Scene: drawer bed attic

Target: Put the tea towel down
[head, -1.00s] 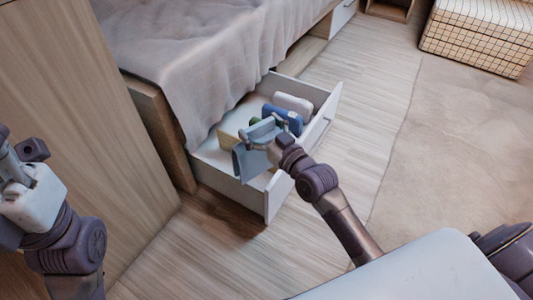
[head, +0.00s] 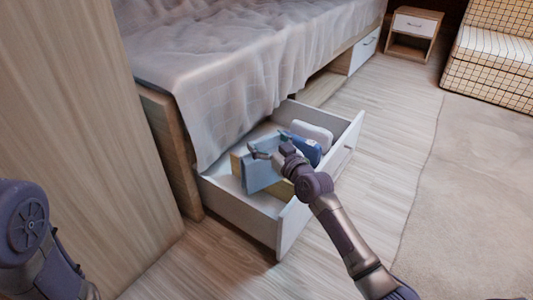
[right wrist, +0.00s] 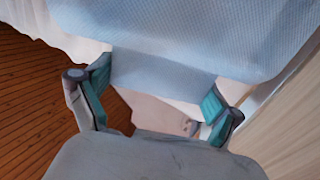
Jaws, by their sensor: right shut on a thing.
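The tea towel (head: 261,176) is a light blue folded cloth hanging from my right gripper (head: 270,152) over the open drawer (head: 237,208). In the right wrist view the towel (right wrist: 190,40) spans the gap between the teal finger pads of my right gripper (right wrist: 155,88), which is shut on it. I cannot tell whether its lower edge touches the drawer floor. My left gripper is out of view; only part of my left arm shows at the lower left.
The drawer also holds a blue item (head: 308,151), a white item (head: 313,136) and a yellowish item (head: 282,190) partly hidden by the towel. The bed (head: 215,60) overhangs behind. A wooden panel (head: 80,140) stands left. The floor right of the drawer is clear.

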